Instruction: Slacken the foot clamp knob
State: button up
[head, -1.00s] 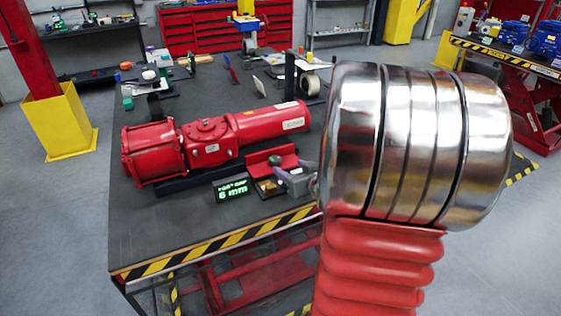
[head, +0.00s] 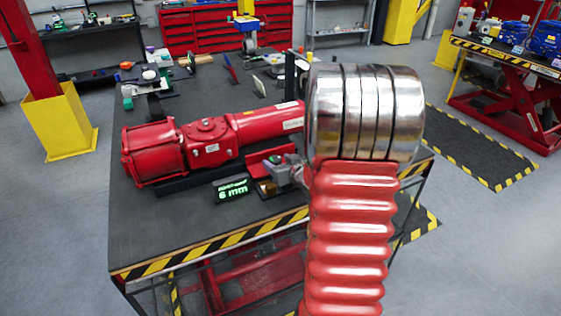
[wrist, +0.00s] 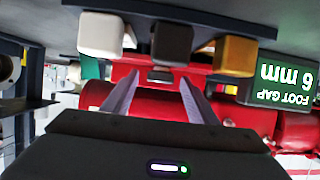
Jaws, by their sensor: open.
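The red valve actuator (head: 215,140) lies on the dark workbench. Beside it is a red bracket (head: 256,163) with a small green-topped part (head: 274,160). I cannot tell for sure which part is the foot clamp knob. My gripper (head: 277,170) is low at the bracket, partly hidden by my arm. In the wrist view, which looks upside down, my gripper (wrist: 160,88) is open, its two fingers apart. A small grey part (wrist: 160,75) on red shows between the fingertips; contact cannot be told. A display (wrist: 286,82) reads "FOOT GAP 6 mm".
White (wrist: 101,34), dark (wrist: 171,42) and tan (wrist: 236,54) blocks stand in a row close to the fingers in the wrist view. The display (head: 232,190) stands left of my gripper. The bench's striped front edge (head: 215,243) is near; its left front top is clear.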

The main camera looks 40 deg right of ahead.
jog(key=shift+c, duration=0.4)
jog(key=c, duration=0.9)
jog(key=shift+d, duration=0.5)
jog(key=shift+c, duration=0.2)
jog(key=shift+a, duration=0.25)
jog(key=shift+c, duration=0.2)
jog(key=shift+a, duration=0.1)
